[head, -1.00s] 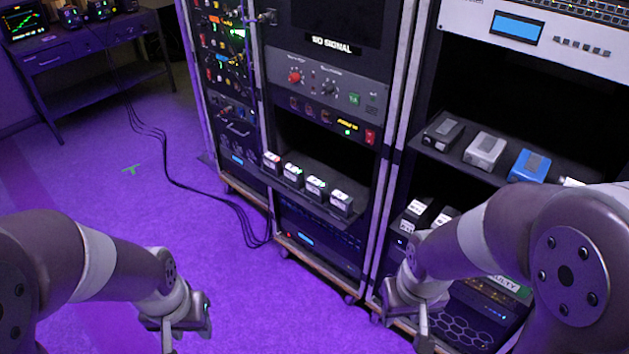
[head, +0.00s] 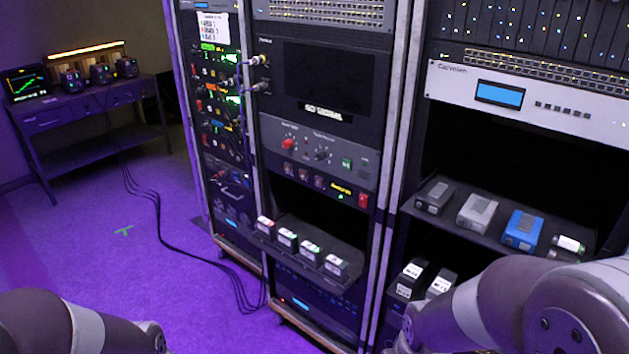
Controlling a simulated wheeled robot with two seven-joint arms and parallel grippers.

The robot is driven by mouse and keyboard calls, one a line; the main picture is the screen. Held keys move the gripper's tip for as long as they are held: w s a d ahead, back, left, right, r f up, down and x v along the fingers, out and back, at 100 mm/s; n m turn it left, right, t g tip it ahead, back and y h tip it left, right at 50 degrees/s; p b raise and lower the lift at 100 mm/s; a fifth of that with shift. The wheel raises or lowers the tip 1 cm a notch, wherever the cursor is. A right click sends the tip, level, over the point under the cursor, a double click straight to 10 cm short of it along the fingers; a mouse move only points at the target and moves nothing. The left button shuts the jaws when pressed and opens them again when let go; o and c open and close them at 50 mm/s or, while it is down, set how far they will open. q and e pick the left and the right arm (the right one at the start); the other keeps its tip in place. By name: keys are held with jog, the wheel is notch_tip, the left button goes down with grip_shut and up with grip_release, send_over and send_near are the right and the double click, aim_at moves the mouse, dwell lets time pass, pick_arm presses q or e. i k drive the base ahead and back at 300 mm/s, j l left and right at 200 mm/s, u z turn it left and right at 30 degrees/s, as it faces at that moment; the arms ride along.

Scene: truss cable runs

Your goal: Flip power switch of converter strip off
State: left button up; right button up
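In the middle rack, a dark strip (head: 318,184) with several small switches runs below a grey panel. At its right end are a lit yellow label, a small green light and a red switch (head: 363,200). I cannot read the label clearly or tell which way the red switch is set.
The grey panel (head: 299,151) has a red knob, a dark knob and a green button. The right rack's shelf (head: 480,237) holds grey and blue boxes. Cables (head: 157,205) cross the floor at left. A desk (head: 93,97) stands far left.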

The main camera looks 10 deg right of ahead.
aim_at(363, 198)
jog(key=i+j+z, duration=0.35)
jog(key=i+j, duration=0.25)
jog(key=i, duration=0.15)
